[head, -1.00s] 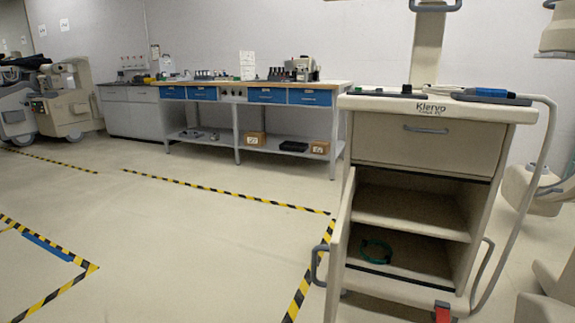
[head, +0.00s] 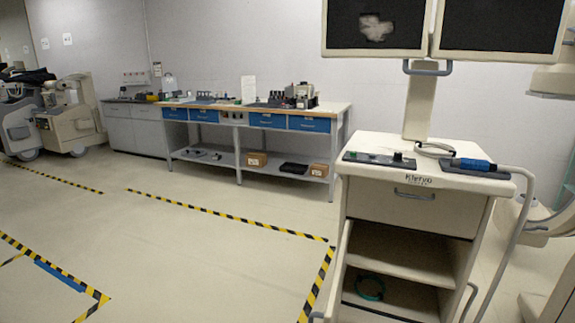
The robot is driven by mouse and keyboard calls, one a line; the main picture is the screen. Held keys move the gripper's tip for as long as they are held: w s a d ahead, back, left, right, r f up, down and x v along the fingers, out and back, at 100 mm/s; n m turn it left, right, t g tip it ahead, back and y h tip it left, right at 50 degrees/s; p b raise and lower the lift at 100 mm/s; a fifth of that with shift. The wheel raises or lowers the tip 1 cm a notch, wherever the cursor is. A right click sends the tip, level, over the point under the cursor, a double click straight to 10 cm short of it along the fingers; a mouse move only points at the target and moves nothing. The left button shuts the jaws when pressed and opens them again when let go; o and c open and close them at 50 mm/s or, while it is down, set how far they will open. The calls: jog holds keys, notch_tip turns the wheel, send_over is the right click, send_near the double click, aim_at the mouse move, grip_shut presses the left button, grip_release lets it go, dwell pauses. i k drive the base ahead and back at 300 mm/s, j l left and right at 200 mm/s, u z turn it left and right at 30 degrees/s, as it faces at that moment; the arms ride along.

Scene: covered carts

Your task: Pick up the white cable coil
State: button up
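I cannot make out a white cable coil for certain. A teal coil (head: 369,287) lies on the lower shelf inside the open cart (head: 414,197). A pale cable loop (head: 433,149) lies on the cart's top, close to a blue-handled probe (head: 473,164); whether it is a coil is too small to tell. My gripper is not in view.
The cart's door (head: 340,272) stands open on the left. Two monitors (head: 376,27) rise above the cart. A workbench (head: 258,115) with blue drawers stands along the back wall. Yellow-black tape (head: 220,212) marks the floor, which is clear at left and centre.

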aim_at(452, 151)
jog(key=i+j+z, duration=0.1)
jog(key=i+j, duration=0.2)
jog(key=i, duration=0.2)
jog(key=i+j, duration=0.3)
jog(key=i, duration=0.2)
jog(key=i+j+z, duration=0.15)
jog(key=i+j, duration=0.15)
jog(key=i, duration=0.15)
jog(key=i+j+z, duration=0.1)
jog(key=z, duration=0.3)
jog(key=j+z, duration=0.3)
jog(key=z, duration=0.15)
jog(key=j+z, duration=0.25)
jog(key=z, duration=0.15)
